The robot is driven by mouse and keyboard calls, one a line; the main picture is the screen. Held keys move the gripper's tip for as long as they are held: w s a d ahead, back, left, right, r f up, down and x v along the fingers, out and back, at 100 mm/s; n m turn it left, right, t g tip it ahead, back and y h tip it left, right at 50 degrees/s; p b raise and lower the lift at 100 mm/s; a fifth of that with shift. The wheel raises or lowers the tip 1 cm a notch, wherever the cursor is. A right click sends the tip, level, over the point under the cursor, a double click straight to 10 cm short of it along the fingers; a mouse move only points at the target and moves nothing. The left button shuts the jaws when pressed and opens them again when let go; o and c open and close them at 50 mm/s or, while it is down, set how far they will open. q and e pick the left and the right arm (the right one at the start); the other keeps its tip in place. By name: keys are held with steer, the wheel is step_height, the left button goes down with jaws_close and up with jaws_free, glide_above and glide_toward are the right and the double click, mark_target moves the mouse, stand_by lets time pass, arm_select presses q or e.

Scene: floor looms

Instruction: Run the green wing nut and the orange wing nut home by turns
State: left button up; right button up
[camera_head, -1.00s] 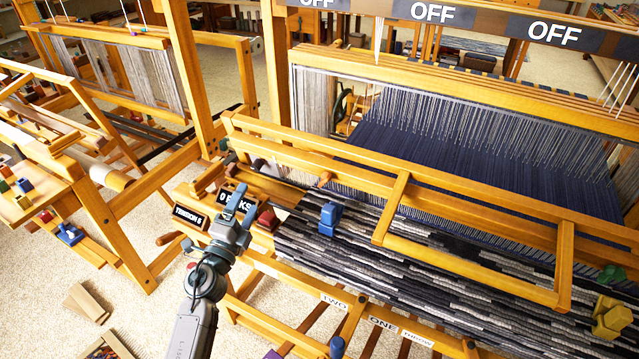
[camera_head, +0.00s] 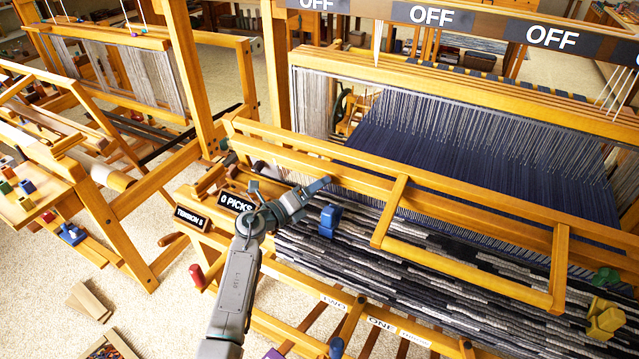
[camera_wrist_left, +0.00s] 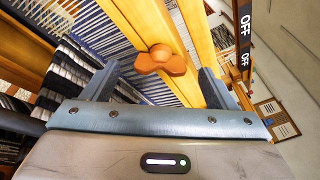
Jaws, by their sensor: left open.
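The orange wing nut (camera_wrist_left: 161,60) shows in the left wrist view, on a wooden beam beyond my left gripper (camera_wrist_left: 156,78). It lies between the lines of the two spread fingers, and I see no contact. In the head view my left gripper (camera_head: 322,185) reaches right to the loom's front beam and hides the orange wing nut. A green piece (camera_head: 606,277), likely the green wing nut, sits at the far right end of the loom's front frame. My left gripper is open and empty. My right gripper is not in view.
A blue clamp (camera_head: 329,220) stands on the striped cloth (camera_head: 400,260) close to my gripper. A yellow clamp (camera_head: 606,318) is below the green piece. Wooden loom rails (camera_head: 470,225) run across the front. A "0 PICKS" sign (camera_head: 236,202) is beside my wrist.

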arm_select(q)
steer(key=shift+x, duration=1.1)
